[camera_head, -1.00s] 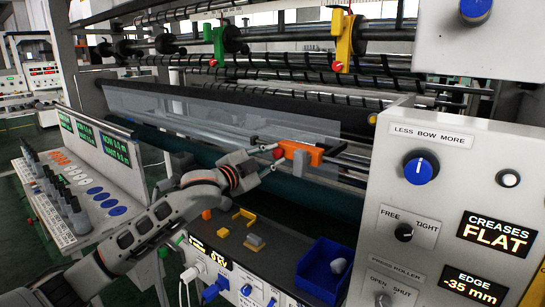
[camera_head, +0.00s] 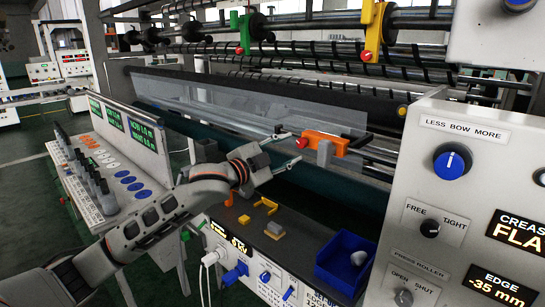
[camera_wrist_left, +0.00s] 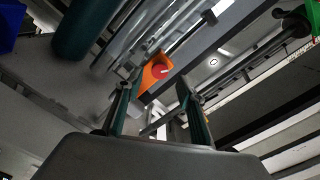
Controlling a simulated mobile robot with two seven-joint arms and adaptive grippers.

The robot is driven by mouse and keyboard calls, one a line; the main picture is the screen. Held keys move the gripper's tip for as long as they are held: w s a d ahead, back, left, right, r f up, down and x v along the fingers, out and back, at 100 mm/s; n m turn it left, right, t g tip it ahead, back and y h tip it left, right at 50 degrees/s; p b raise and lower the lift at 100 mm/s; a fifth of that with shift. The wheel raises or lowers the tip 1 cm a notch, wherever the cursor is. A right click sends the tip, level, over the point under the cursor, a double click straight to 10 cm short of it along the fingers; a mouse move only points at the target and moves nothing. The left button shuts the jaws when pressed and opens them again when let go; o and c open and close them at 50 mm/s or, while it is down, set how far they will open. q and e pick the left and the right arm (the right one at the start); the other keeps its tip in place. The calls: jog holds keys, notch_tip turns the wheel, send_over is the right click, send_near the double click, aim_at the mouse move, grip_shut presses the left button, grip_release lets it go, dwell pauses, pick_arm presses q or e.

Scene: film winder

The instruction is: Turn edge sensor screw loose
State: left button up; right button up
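The edge sensor is an orange block (camera_head: 325,143) on a rail beside the clear web. Its red screw knob (camera_head: 302,143) faces my left gripper. My left gripper (camera_head: 296,147) is open, its two thin fingertips close to the knob, one above and one below it in the head view. In the left wrist view, the orange block (camera_wrist_left: 149,78) and the red knob (camera_wrist_left: 158,71) appear beyond the open fingers (camera_wrist_left: 158,92), between their lines. Nothing is held. I cannot tell whether the tips touch the knob. My right gripper is out of view.
A panel with a blue knob (camera_head: 452,161) and displays stands at the right; EDGE reads -35 mm. A blue bin (camera_head: 345,262) and small yellow parts (camera_head: 265,205) are below the sensor. A button console (camera_head: 125,185) is at the left. Rollers run behind.

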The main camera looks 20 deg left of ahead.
pick_arm(q)
jog(key=v, duration=0.7)
jog(key=shift+s, duration=0.35)
jog(key=shift+a, duration=0.1)
jog(key=s+d+f+n+g+y, duration=0.1)
jog(key=s+d+f+n, duration=0.2)
jog(key=f, duration=1.2)
jog(key=s+d+f+n+g+y, duration=0.1)
jog(key=s+f+n+g, duration=0.3)
jog(key=f, duration=1.1)
jog(key=s+f+n+g+y, duration=0.1)
jog(key=s+f+n, duration=0.3)
jog(key=s+f, duration=1.9)
jog(key=shift+s+d+g+y, duration=0.3)
jog(key=shift+s+d+y, duration=0.15)
jog(key=shift+s+y, duration=0.2)
